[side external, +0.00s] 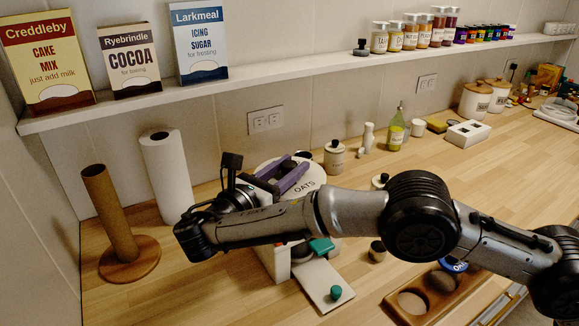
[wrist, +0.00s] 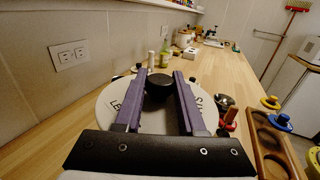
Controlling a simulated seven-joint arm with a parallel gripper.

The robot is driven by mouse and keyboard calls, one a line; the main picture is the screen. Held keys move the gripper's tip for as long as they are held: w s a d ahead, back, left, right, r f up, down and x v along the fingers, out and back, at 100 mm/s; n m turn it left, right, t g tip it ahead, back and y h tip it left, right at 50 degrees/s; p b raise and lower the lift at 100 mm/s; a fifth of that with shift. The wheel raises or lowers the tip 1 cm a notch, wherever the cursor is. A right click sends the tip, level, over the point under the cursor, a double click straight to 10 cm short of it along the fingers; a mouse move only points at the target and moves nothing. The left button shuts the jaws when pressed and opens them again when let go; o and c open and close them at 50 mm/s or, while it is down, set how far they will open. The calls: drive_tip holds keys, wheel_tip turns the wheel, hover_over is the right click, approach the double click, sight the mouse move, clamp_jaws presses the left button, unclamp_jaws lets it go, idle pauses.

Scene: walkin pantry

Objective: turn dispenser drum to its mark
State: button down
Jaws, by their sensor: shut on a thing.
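The dispenser drum (side external: 307,184) is a round white disc with the word OATS on its top. It also shows in the wrist view (wrist: 112,107), with lettering on both sides partly covered by my fingers. A black knob (wrist: 159,86) stands at its middle. My gripper (wrist: 160,78) has purple fingers closed on the knob from both sides; it shows above the drum in the side view (side external: 294,172). Below the drum is a pale dispenser body (side external: 276,263), mostly hidden by my arm. A red piece (wrist: 229,119) stands beside the drum's right edge. I cannot make out the mark.
A paper towel roll (side external: 167,176) and a brown upright holder (side external: 110,213) stand at the left. A white board with a teal knob (side external: 335,292) lies in front. A wooden tray with holes (side external: 444,300) is at the right. The shelf (side external: 270,72) runs above; the counter's back right is partly clear.

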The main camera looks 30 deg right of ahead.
drive_tip(key=shift+r+m+g+h, duration=0.1)
drive_tip(key=shift+m+g+h, duration=0.3)
drive_tip(key=shift+m+g, duration=0.5)
drive_tip(key=c, duration=0.5)
unclamp_jaws()
drive_tip(key=shift+n, duration=0.4)
